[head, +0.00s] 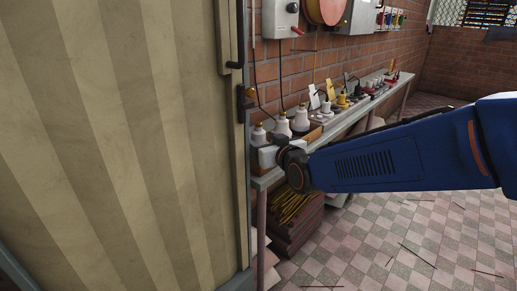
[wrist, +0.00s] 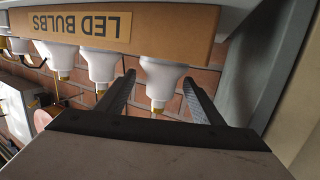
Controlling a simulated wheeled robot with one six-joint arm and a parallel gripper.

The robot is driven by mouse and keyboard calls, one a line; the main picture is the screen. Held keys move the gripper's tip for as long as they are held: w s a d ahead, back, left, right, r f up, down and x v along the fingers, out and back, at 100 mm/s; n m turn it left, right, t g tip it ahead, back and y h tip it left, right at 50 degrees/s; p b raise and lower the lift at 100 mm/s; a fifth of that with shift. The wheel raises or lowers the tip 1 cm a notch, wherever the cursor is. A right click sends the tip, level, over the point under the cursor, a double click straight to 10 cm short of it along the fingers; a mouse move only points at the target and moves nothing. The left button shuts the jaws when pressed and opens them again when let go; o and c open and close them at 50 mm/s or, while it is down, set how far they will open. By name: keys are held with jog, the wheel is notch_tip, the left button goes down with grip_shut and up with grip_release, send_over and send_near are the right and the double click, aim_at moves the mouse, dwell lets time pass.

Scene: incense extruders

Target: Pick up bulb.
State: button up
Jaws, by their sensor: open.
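Several white bulbs with brass-coloured tips stand in a row at the near end of the wall bench. In the head view the nearest bulb (head: 259,135) is just above my gripper (head: 268,156), whose fingers I cannot make out there. In the wrist view, which shows the scene upside down, my gripper (wrist: 159,79) is open, with one finger on each side of a bulb (wrist: 160,78). Gaps show between the bulb and both fingers. Other bulbs (wrist: 102,66) (wrist: 56,54) are beside it, outside the fingers.
A cardboard strip marked LED BULBS (wrist: 115,27) runs along the bulbs' bases. A striped tan panel (head: 120,140) stands close at left. Behind the bench (head: 345,120) is a brick wall (head: 290,75); other small items stand farther along. The checkered floor (head: 400,240) is mostly clear.

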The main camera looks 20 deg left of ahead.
aim_at(253, 135)
jog(key=shift+x, duration=2.85)
jog(key=shift+s+f, duration=0.1)
jog(key=shift+s, duration=0.05)
jog(key=shift+c, duration=0.2)
jog(key=c, duration=0.9)
